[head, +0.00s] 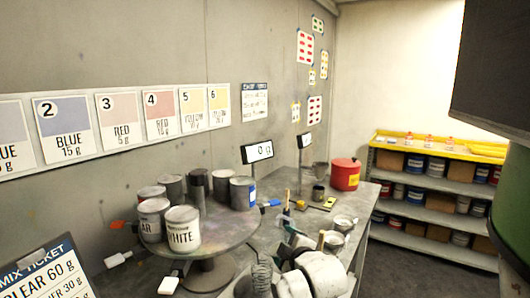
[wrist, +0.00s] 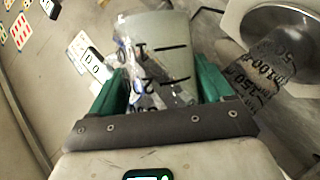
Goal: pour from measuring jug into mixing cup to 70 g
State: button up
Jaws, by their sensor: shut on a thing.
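My gripper (wrist: 160,78) shows in the wrist view with its green fingers either side of a translucent vessel (wrist: 165,45), and it is shut on it. The vessel has black marks, with a 2 readable, and looks like the measuring jug. How much is in it I cannot tell. To its right, apart from it, a clear vessel (wrist: 262,72) with black marks reading 50 and 100 looks like the mixing cup. In the head view a display (head: 257,152) reads 0 g. My arm hides much of the bench front there.
A round turntable (head: 215,236) carries several paint cans, one labelled WHITE (head: 182,232). A red can (head: 345,174) stands at the back of the bench. A mix ticket (head: 45,272) stands front left. Shelves (head: 435,190) with cans line the far wall.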

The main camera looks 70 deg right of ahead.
jog(key=shift+r, duration=0.1)
jog(key=shift+n+h, duration=0.3)
jog(key=shift+n, duration=0.1)
dwell(1.2)
jog(key=shift+r, duration=0.1)
jog(key=shift+n, duration=0.3)
dwell(0.4)
jog(key=shift+r, duration=0.1)
jog(key=shift+w+a+r+n+h+p, duration=0.1)
jog(key=shift+n+h+p, duration=0.35)
jog(key=shift+p, duration=0.45)
dwell(4.5)
